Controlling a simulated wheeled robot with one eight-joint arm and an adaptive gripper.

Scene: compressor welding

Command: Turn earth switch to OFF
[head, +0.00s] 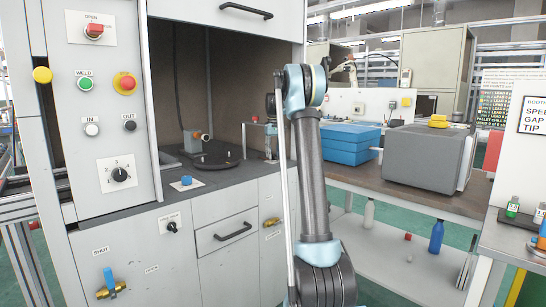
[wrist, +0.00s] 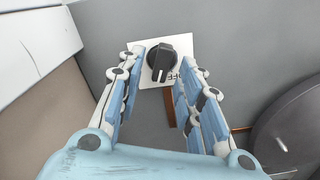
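In the wrist view a black rotary knob (wrist: 160,57) sits on a white plate (wrist: 145,79) on a grey surface. Its raised bar points roughly down in the picture. Lettering that looks like the end of "OFF" shows at the plate's right side; the rest is hidden. My gripper (wrist: 160,83) is open and empty, with one finger on each side of the knob and gaps between. Whether the fingertips reach around the knob in depth is unclear.
A dark round part (wrist: 292,132) lies right in the wrist view; a pale edge (wrist: 35,40) stands left. In the head view the grey cabinet carries a numbered selector (head: 119,174), push buttons and a lower knob (head: 172,226). A blue box (head: 345,143) stands on the bench behind.

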